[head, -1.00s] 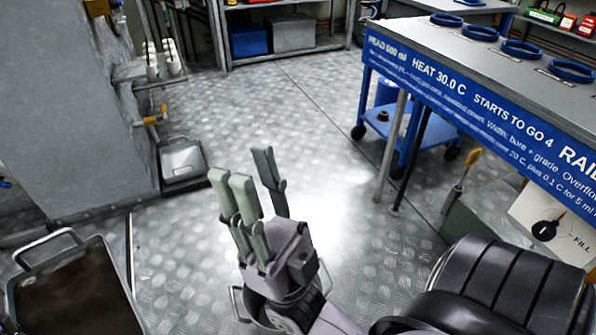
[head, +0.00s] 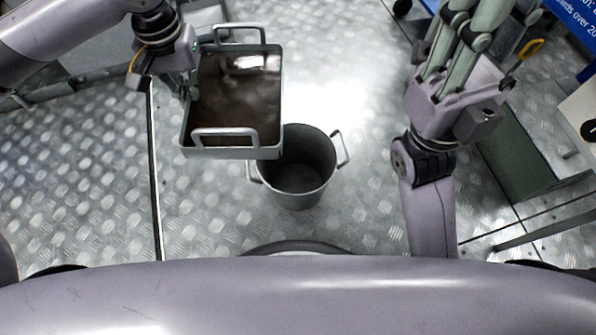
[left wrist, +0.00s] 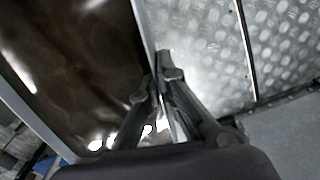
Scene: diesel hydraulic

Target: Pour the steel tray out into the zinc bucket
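The steel tray (head: 235,153) is a rectangular metal pan with a handle at each end, holding dark brown, shiny liquid (head: 238,100). In the head view its near right corner overlaps the left rim of the zinc bucket (head: 298,198). The bucket stands upright on the floor, and its visible inside looks empty. My left gripper (head: 190,88) is shut on the tray's left wall. In the left wrist view its fingers (left wrist: 165,95) lie on both sides of that wall. My right gripper (head: 465,35) is open and empty, right of the bucket.
Diamond-plate floor (head: 350,215) surrounds the bucket, with a dark seam (head: 155,180) on the left. A dark green panel (head: 525,160) stands at the right, below a blue lettered bench front (head: 575,25). My own body fills the bottom edge.

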